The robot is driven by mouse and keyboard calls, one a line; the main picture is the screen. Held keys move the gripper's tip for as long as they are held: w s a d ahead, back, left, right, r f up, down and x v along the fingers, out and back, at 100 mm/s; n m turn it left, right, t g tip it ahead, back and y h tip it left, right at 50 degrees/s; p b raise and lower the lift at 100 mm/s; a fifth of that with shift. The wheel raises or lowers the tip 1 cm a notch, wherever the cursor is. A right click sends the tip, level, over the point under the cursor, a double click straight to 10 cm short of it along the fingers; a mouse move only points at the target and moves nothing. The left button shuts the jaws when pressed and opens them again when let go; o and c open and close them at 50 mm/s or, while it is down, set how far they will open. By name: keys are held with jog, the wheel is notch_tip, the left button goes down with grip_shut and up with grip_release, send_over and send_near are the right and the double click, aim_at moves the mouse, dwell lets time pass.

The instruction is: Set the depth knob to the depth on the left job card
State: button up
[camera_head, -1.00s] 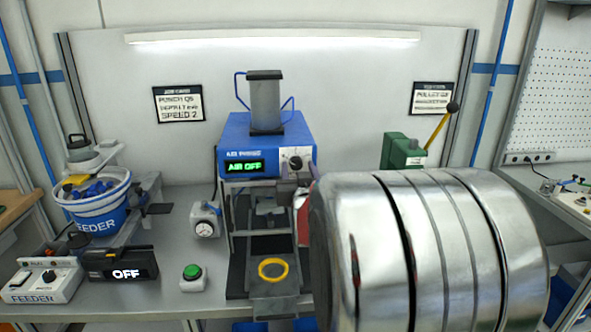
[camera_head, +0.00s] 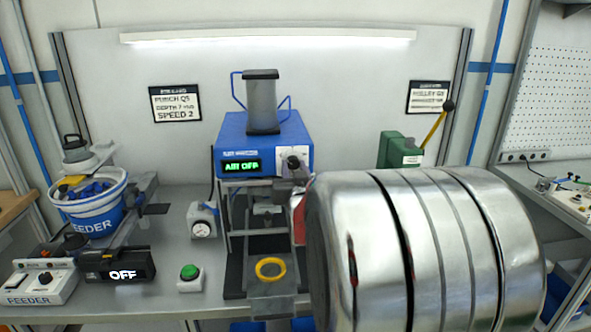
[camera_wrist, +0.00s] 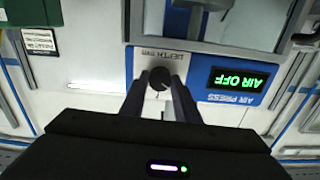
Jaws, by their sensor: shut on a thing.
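The left job card (camera_head: 175,104) hangs on the back wall; its lines look like PUNCH Q5, DEPTH 7 mm and SPEED 2, the middle line being small. The blue air press (camera_head: 240,150) shows AIR OFF in green. Its dark depth knob (camera_head: 294,161) sits on a white plate at the press's right front. In the wrist view, upside down, the knob (camera_wrist: 160,78) is between the fingertips of my gripper (camera_wrist: 160,88), which is shut on it, below the DEPTH label. Its exact setting cannot be read.
My large metallic arm link covers the right front of the head view. A yellow ring (camera_head: 270,260) lies on the press's front plate. A green button (camera_head: 190,272), a dial gauge (camera_head: 203,227) and a feeder bucket (camera_head: 95,210) stand to the left.

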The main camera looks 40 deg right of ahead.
jog(key=shift+d, duration=0.1)
jog(key=m, duration=0.5)
jog(key=shift+m, duration=0.4)
jog(key=m, duration=0.5)
jog(key=shift+m, duration=0.3)
jog(key=shift+f, duration=0.1)
jog(key=o, duration=1)
jog(key=shift+o, duration=0.2)
